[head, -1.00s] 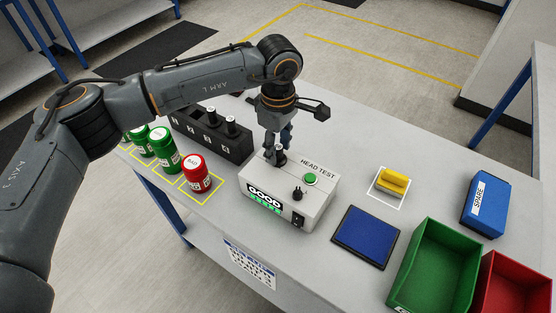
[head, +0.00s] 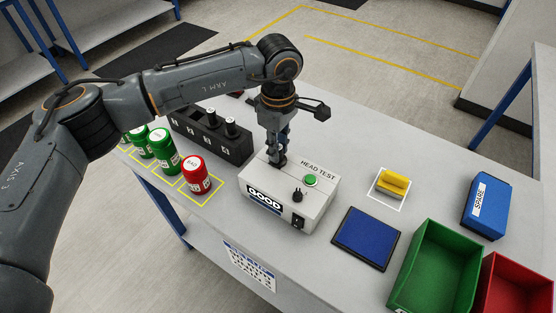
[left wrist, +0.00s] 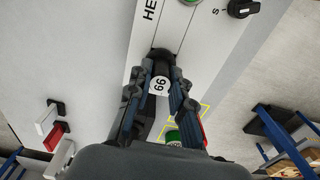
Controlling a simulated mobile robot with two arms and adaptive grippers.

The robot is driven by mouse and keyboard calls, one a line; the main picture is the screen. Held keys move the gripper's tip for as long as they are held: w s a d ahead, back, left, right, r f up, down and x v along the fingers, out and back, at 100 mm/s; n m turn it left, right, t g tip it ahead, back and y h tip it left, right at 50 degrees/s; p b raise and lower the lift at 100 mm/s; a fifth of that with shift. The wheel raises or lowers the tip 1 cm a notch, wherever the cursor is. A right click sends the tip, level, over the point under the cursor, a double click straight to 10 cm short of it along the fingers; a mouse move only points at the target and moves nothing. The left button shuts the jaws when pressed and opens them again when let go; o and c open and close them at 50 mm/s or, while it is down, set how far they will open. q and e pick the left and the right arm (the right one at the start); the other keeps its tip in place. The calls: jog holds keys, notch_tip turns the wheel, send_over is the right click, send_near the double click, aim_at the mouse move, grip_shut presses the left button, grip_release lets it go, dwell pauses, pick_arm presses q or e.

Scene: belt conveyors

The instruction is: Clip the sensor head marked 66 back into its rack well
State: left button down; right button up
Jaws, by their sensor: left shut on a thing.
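The sensor head marked 66 (left wrist: 160,86) shows its white round label between the fingers of my left gripper (left wrist: 157,98) in the left wrist view. In the head view my left gripper (head: 279,161) is shut on it, low over the back left of the white HEAD TEST box (head: 316,196). The head appears to stand in the box's socket; its lower part is hidden. My right gripper is not in view.
A red jar (head: 195,177) and green jars (head: 164,153) stand left of the box, in front of the rack. A blue pad (head: 366,238), yellow block (head: 393,182), blue SPARE box (head: 486,203), green bin (head: 440,262) and red bin (head: 518,284) stand to the right.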

pick_arm(q)
jog(key=shift+r, duration=1.05)
dwell(0.5)
jog(key=shift+r+p, duration=1.25)
jog(key=shift+r, duration=1.85)
